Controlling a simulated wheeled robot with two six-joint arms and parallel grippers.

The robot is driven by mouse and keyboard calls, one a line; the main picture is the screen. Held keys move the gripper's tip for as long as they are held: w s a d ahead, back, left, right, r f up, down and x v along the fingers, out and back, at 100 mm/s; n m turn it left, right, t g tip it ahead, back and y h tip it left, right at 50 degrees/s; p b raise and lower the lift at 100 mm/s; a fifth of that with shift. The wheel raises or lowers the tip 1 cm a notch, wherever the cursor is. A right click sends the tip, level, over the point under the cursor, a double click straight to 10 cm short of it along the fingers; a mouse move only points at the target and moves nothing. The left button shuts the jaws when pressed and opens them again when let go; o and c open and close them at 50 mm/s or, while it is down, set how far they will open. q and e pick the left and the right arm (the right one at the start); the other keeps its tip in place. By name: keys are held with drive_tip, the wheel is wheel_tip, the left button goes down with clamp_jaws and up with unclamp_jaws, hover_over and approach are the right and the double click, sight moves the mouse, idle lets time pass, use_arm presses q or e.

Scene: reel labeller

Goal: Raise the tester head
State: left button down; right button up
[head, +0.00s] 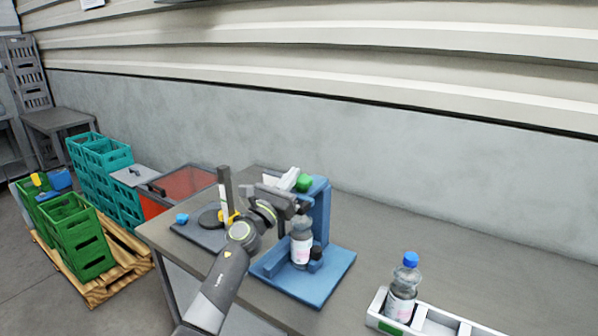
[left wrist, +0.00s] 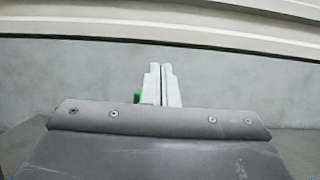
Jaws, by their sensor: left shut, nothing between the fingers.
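The blue tester stand, with its upright column (head: 321,212) and flat base (head: 327,285), stands on the grey table. A clear bottle with a pale label (head: 301,245) is upright on its base. A green part (head: 304,182) shows at the column's top, and a bit of green shows in the left wrist view (left wrist: 137,97). My left gripper (head: 289,178) is at the top of the tester, its white fingers together and empty. The fingers also show shut in the left wrist view (left wrist: 163,84). My gripper and wrist hide much of the tester head, so its exact height is unclear.
A white tray (head: 447,327) at the front right holds a blue-capped bottle (head: 404,284). A dark plate with a post (head: 225,188) lies left of the tester. Green (head: 80,240) and teal (head: 103,165) crates stand at left. A grey wall (head: 430,185) is behind.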

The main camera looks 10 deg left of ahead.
use_arm(q)
drive_tip(key=s+a+f+b, duration=0.1)
drive_tip(key=s+a+f, duration=0.1)
drive_tip(key=s+f, duration=0.2)
drive_tip(key=shift+s+f, duration=0.3)
drive_tip(key=shift+s, duration=0.1)
use_arm(e)
drive_tip(key=shift+a+f, duration=0.55)
drive_tip(key=shift+f, duration=0.35)
use_arm(q)
drive_tip(key=shift+a, duration=0.2)
